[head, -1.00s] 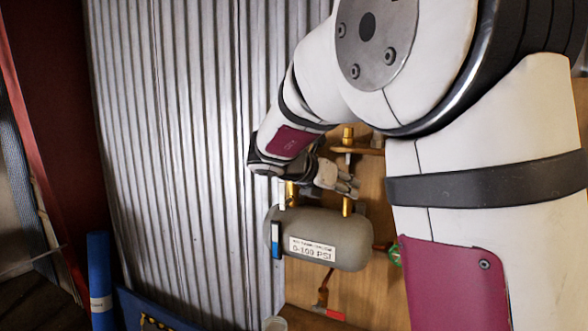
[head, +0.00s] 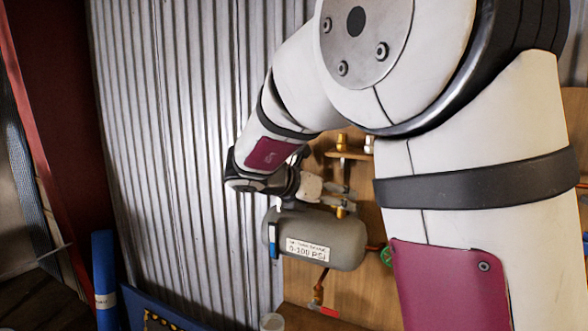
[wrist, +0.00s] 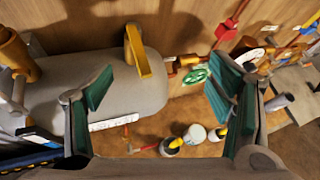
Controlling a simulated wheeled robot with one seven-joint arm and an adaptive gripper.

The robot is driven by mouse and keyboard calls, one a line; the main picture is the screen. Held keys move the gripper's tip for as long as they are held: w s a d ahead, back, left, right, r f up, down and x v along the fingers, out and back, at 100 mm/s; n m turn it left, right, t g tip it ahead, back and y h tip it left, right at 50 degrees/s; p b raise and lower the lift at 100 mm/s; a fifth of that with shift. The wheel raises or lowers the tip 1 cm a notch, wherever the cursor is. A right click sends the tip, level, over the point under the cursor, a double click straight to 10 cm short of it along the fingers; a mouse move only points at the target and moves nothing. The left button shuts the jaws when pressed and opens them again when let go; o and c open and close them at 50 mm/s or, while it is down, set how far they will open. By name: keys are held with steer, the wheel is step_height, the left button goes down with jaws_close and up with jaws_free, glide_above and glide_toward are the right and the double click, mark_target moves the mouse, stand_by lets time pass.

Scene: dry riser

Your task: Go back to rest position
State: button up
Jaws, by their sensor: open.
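My gripper (head: 338,195) is open and empty, just above the top of a grey cylindrical tank (head: 343,240) in the head view. In the wrist view, the two green-padded fingers of my gripper (wrist: 158,95) are wide apart, with the tank (wrist: 130,95) behind and between them. A brass fitting with a yellow lever (wrist: 138,52) rises from the tank between the fingers. I cannot tell whether a finger touches the tank. My own arm hides much of the right side of the head view.
A wooden board (head: 355,290) backs the tank, with brass pipework (head: 345,155) above and a green handwheel (head: 386,257) at right. A red-handled valve (head: 328,311) is below. Corrugated metal (head: 170,130) fills the left. Several small containers (wrist: 195,134) stand below in the wrist view.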

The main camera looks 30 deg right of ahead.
steer(key=shift+s+a+p, duration=0.3)
steer(key=shift+s+a, duration=0.35)
steer(key=shift+a, duration=0.25)
